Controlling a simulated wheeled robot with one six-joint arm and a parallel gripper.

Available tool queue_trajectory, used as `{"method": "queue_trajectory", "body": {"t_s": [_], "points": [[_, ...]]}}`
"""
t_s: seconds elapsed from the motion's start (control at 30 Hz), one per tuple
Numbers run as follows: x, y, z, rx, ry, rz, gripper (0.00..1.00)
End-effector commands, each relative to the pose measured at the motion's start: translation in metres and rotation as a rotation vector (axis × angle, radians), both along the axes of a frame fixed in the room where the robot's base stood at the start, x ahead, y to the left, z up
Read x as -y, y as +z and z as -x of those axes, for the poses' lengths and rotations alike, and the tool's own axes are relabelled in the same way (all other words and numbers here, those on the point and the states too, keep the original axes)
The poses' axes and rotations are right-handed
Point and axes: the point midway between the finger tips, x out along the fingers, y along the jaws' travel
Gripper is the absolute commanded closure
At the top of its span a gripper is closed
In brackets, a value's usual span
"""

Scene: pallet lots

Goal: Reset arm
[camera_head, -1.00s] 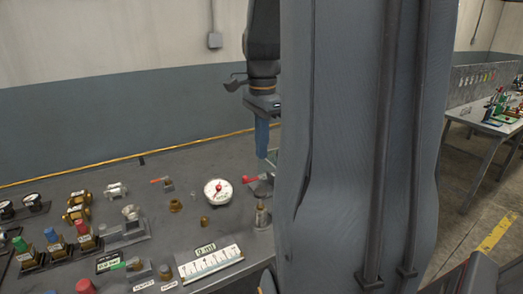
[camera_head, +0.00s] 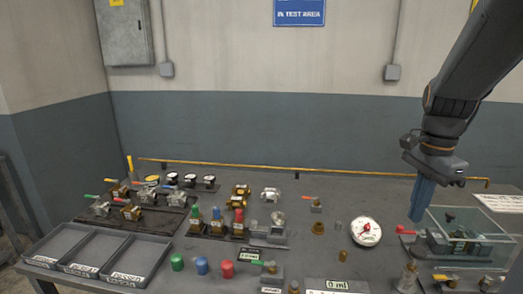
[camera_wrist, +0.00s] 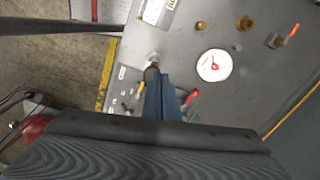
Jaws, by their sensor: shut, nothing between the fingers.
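My gripper (camera_head: 423,200) hangs from my arm at the right of the head view, its blue fingers pointing down above the right part of the grey workbench (camera_head: 330,200). In the wrist view the blue fingers of my gripper (camera_wrist: 163,97) are together with nothing between them. A white round gauge (camera_head: 366,231) lies on the bench just left of the gripper; it also shows in the wrist view (camera_wrist: 214,65). A clear box (camera_head: 470,232) stands right of the gripper, with a red-handled valve in or by it.
Valves, fittings and red, blue and green caps (camera_head: 202,265) cover the bench. Grey bins (camera_head: 98,250) stand at the front left. A yellow pipe (camera_head: 300,170) runs along the back edge. The wall (camera_head: 250,130) is behind; the air above the bench is mostly clear.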

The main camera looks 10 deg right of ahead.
Motion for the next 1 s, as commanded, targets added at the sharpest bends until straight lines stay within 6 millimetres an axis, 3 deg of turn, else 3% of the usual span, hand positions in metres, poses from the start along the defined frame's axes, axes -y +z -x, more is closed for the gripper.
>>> {"method": "queue_trajectory", "body": {"t_s": [0.03,0.2,0.4,0.6,1.0], "points": [[-0.025,-0.014,-0.003,0.002,0.141,0.003,1.00],[-0.108,-0.060,-0.002,0.032,0.707,0.034,1.00],[-0.181,-0.100,0.021,0.062,1.263,0.075,1.00],[-0.209,-0.115,0.036,0.079,1.524,0.100,1.00],[-0.211,-0.117,0.037,0.081,1.550,0.103,1.00]]}}
